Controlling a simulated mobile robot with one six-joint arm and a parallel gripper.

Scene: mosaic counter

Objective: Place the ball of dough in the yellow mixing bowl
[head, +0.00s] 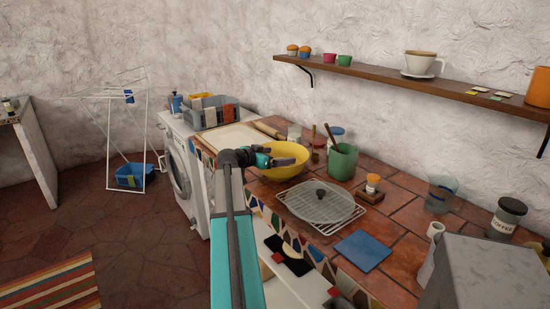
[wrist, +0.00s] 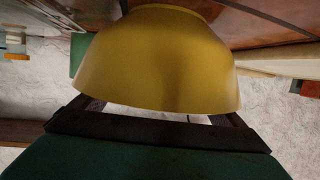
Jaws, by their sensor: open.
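The yellow mixing bowl (head: 286,174) stands upright on the tiled counter. My gripper (head: 283,161) is open at the bowl's near left rim and overlaps its opening in the head view. In the wrist view the bowl's outer wall (wrist: 160,60) appears upside down and fills the middle, in front of the open jaws (wrist: 160,108). The fingers show at both sides of the bowl, their tips partly hidden. Whether they touch it I cannot tell. I see no ball of dough in either view; part of the bowl's inside is hidden by my gripper.
A pale board (head: 232,138) and a rolling pin (head: 268,129) lie left of the bowl. A green utensil pot (head: 342,162) stands close on its right. A blue tile (head: 363,251) lies nearer.

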